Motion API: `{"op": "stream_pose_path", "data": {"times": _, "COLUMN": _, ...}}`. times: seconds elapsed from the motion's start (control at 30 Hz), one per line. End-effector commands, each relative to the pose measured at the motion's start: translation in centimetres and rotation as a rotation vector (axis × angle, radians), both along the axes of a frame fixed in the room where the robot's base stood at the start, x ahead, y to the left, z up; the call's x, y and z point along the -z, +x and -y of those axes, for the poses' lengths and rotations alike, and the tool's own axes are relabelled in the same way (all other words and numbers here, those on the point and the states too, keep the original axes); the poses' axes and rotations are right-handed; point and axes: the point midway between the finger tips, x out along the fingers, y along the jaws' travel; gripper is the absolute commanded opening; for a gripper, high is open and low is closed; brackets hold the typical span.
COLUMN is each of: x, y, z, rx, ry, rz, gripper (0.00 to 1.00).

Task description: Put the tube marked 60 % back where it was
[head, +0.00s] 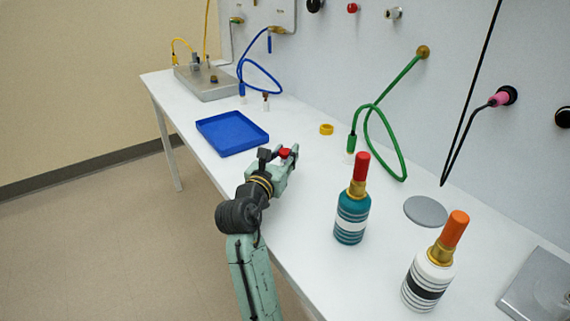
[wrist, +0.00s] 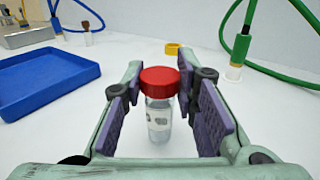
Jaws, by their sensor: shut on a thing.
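A small clear tube with a red cap (wrist: 159,84) stands upright between the purple finger pads of my gripper (wrist: 165,118) in the wrist view. Its white label carries dark marks too small for me to read. In the head view only the red cap (head: 285,152) shows between the fingers of my gripper (head: 283,160), low over the white table. My gripper is shut on this tube. Whether the tube's base touches the table I cannot tell. Another small tube with a brown cap (head: 265,95) stands farther back, beside the blue cable's end; its label is unreadable.
A blue tray (head: 232,133) lies left of my gripper, empty. A yellow ring (head: 326,129) lies behind it. A green cable (head: 376,110) loops down at the right. Teal (head: 351,218) and white (head: 427,280) bottles and a grey disc (head: 425,211) occupy the right.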

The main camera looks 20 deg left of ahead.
Motion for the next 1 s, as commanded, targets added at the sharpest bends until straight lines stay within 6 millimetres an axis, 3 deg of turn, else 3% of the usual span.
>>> {"op": "stream_pose_path", "data": {"times": 0.4, "x": 0.39, "y": 0.01, "z": 0.04, "rx": 0.000, "ry": 0.001, "rz": 0.001, "gripper": 0.01}}
{"op": "stream_pose_path", "data": {"times": 0.43, "x": 0.35, "y": 0.01, "z": 0.04, "rx": 0.000, "ry": 0.001, "rz": 0.001, "gripper": 0.29}}
{"op": "stream_pose_path", "data": {"times": 0.7, "x": 0.35, "y": 0.00, "z": 0.04, "rx": 0.000, "ry": 0.001, "rz": 0.001, "gripper": 0.47}}
{"op": "stream_pose_path", "data": {"times": 1.0, "x": 0.24, "y": 0.01, "z": 0.03, "rx": 0.000, "ry": 0.001, "rz": 0.001, "gripper": 0.47}}
